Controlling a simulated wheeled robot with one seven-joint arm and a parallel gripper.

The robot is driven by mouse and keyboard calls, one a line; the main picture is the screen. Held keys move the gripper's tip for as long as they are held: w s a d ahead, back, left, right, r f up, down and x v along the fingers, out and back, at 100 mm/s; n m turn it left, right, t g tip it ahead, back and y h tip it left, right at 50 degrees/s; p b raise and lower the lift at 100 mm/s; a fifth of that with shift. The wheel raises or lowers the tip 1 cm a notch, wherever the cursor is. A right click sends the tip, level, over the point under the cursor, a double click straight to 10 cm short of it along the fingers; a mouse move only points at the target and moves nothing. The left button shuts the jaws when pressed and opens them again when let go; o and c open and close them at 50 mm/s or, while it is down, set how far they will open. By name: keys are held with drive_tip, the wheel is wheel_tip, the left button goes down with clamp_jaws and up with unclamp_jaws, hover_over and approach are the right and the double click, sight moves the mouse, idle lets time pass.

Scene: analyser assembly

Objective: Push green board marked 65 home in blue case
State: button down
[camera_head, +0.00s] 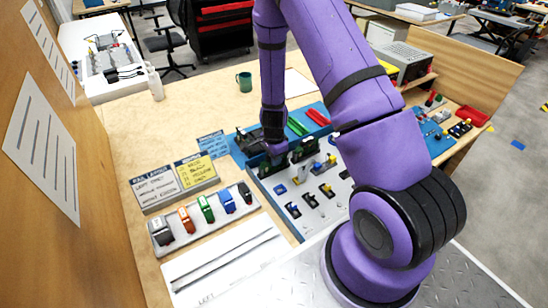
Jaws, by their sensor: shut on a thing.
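My gripper (276,150) points down over the grey rail plate on the workbench. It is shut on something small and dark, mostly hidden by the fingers. Dark green parts (271,167) lie right under and beside the fingertips. I cannot read the number 65 on any of them. More dark green parts (301,154) stand just right of the gripper. No blue case can be told apart for sure near the fingers. How far any board sits in a case cannot be seen at this size.
A blue tray (324,106) with green and red strips lies behind the gripper. Small black, blue and yellow parts stand on the grey plate (290,222). A rack of coloured modules (164,238) and two label cards (157,187) stand left. A green mug (244,82) stands behind.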

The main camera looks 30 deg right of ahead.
drive_tip(key=c, duration=0.7)
unclamp_jaws()
drive_tip(key=shift+o, duration=0.2)
drive_tip(key=shift+r, duration=3.5)
